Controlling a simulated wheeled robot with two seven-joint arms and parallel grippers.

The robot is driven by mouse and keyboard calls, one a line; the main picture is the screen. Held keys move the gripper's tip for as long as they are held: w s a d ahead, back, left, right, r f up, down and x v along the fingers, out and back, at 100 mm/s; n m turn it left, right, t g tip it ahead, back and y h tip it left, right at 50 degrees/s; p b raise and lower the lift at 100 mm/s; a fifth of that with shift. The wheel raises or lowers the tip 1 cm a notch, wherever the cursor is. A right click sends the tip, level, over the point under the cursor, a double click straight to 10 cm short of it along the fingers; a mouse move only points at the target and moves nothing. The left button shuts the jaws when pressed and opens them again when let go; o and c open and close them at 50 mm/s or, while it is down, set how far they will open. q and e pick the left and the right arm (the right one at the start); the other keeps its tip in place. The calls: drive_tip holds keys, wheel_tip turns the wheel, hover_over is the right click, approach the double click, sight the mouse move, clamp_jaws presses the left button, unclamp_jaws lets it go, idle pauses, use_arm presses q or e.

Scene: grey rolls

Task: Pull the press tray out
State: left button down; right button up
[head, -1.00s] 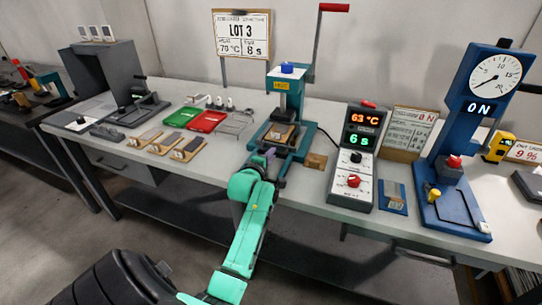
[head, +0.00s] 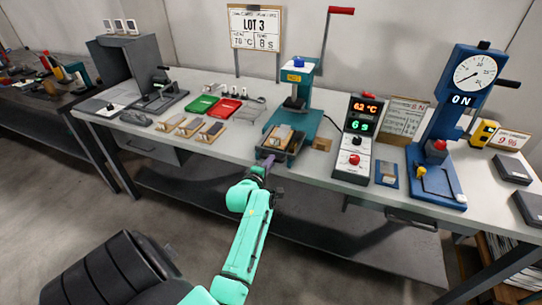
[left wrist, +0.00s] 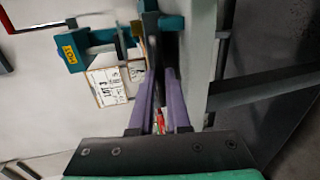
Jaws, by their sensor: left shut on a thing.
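The teal hand press (head: 301,84) stands near the middle of the bench with its red-tipped lever raised. Its dark press tray (head: 292,153) sits out in front of the press column, at the bench's front edge, with a light brown block (head: 283,133) on it. My left gripper (head: 262,168) is at the tray's front, with its purple fingers shut on the tray's handle, which is mostly hidden. In the left wrist view the purple fingers (left wrist: 160,90) reach toward a dark bar beside the teal press (left wrist: 82,48). My right gripper is not in view.
A control box (head: 355,140) with lit red and green digits stands right of the press, beside a blue gauge stand (head: 440,140). Left lie red (head: 222,110) and green (head: 201,104) trays and several small boards.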

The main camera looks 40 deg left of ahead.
use_arm(q)
drive_tip(key=shift+v, duration=0.75)
drive_tip(key=shift+f, duration=0.15)
drive_tip(key=c, duration=0.9)
unclamp_jaws()
drive_tip(key=p+v, duration=0.9)
drive_tip(key=v, duration=0.5)
drive_tip(key=shift+s+d+p, duration=0.15)
drive_tip(key=shift+s+p, duration=0.05)
drive_tip(key=shift+p, duration=0.2)
